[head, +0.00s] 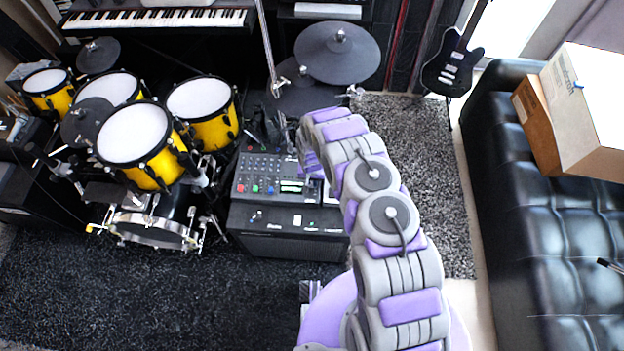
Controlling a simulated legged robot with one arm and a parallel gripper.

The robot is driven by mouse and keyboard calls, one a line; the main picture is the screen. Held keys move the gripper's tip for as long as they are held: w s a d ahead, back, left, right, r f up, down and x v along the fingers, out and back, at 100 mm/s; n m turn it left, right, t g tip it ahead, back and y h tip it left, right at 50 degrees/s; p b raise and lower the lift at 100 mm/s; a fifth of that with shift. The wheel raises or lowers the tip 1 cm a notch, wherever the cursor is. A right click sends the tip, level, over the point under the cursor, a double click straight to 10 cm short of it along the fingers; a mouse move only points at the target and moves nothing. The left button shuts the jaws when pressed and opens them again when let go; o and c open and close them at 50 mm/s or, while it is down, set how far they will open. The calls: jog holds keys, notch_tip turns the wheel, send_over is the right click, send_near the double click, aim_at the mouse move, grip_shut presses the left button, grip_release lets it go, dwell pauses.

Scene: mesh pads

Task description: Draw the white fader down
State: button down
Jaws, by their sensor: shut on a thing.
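The grey drum module (262,178), with rows of knobs, coloured buttons and a small lit green display, sits on top of a black amplifier box. My arm reaches in from the lower right and bends down over the module's right side. My gripper (312,170), purple and grey, points down at the module's right end and is shut on the white fader. The fader itself is hidden behind the gripper and arm, so its position along its slot cannot be seen.
The black amplifier (285,243) stands under the module. A yellow drum kit (140,140) is close on the left. A black couch (540,240) with cardboard boxes (580,110) is at right. A keyboard (155,18) and a guitar (455,65) stand at the back.

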aim_at(311, 195)
jog(key=s+p, duration=0.1)
jog(key=s, duration=0.2)
jog(key=shift+s, duration=0.4)
jog(key=shift+s+f, duration=0.15)
jog(key=shift+s, duration=0.1)
jog(key=c, duration=1.1)
grip_release()
jog(key=shift+o, duration=0.2)
jog(key=shift+r, duration=0.2)
jog(key=shift+w+r, duration=0.1)
jog(key=shift+r, duration=0.25)
notch_tip(311, 195, up, 16)
jog(key=p, duration=0.3)
jog(key=shift+r+p, duration=0.25)
jog(key=shift+p, duration=0.1)
jog(key=shift+d, duration=0.1)
